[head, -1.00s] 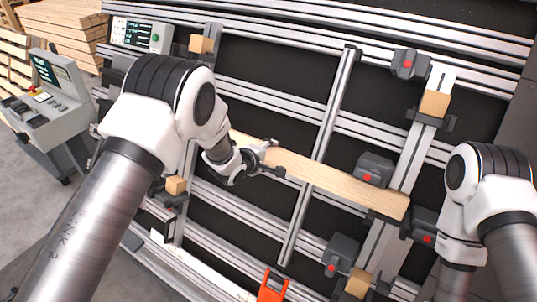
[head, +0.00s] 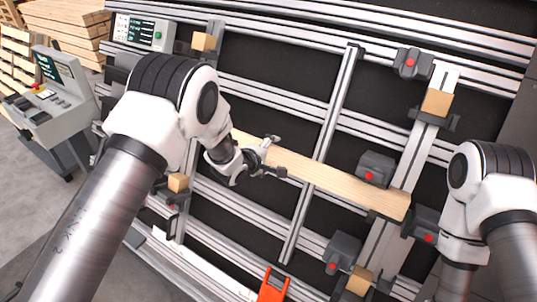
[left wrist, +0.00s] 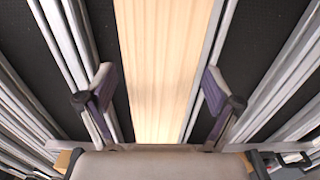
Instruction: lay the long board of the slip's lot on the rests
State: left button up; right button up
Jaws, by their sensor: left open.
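The long pale board (head: 330,179) lies across the gantry frame, from behind my left arm to the upright rail at the right. It also shows in the left wrist view (left wrist: 163,55), running away between the fingers. My left gripper (head: 277,156) is open at the board's left part; in the left wrist view its two fingers (left wrist: 158,100) stand apart on either side of the board, touching neither edge. The board's left end is hidden behind my left arm. My right arm is at the right, but its gripper is out of view. No slip can be made out.
Wooden blocks, such as one at upper right (head: 436,102), sit on the frame. Dark clamps with red buttons, one near the board (head: 375,169), stand along the right rail. An orange forked thing (head: 272,287) is at the bottom. A console (head: 50,100) and stacked boards (head: 65,30) are at left.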

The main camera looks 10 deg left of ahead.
pick_arm(q)
jog(key=v, duration=1.2)
jog(key=s+a+f+g+y+b, duration=0.1)
jog(key=s+f+g, duration=0.1)
jog(key=s+f, duration=0.45)
jog(key=s+a+f+n+g+b, duration=0.1)
jog(key=s+a+f+b, duration=0.15)
jog(key=f, duration=0.65)
jog(key=s+a+f+g+y, duration=0.1)
jog(key=s+f+g, duration=0.1)
jog(key=s+f, duration=0.45)
jog(key=s+a+f+m+g+y, duration=0.1)
jog(key=s+a+f+m+g, duration=0.1)
jog(key=s+m, duration=0.2)
jog(key=s+a+f+m+g+b, duration=0.1)
jog(key=s+m, duration=0.4)
jog(key=s, duration=0.5)
jog(key=s+a+f+m+g+y, duration=0.1)
jog(key=s+a+f+m+g, duration=0.1)
jog(key=s+f+m, duration=0.3)
jog(key=shift+s+a+f+g+y+b, duration=0.15)
jog(key=shift+s+a+g+y+b, duration=0.15)
jog(key=shift+s+g, duration=0.65)
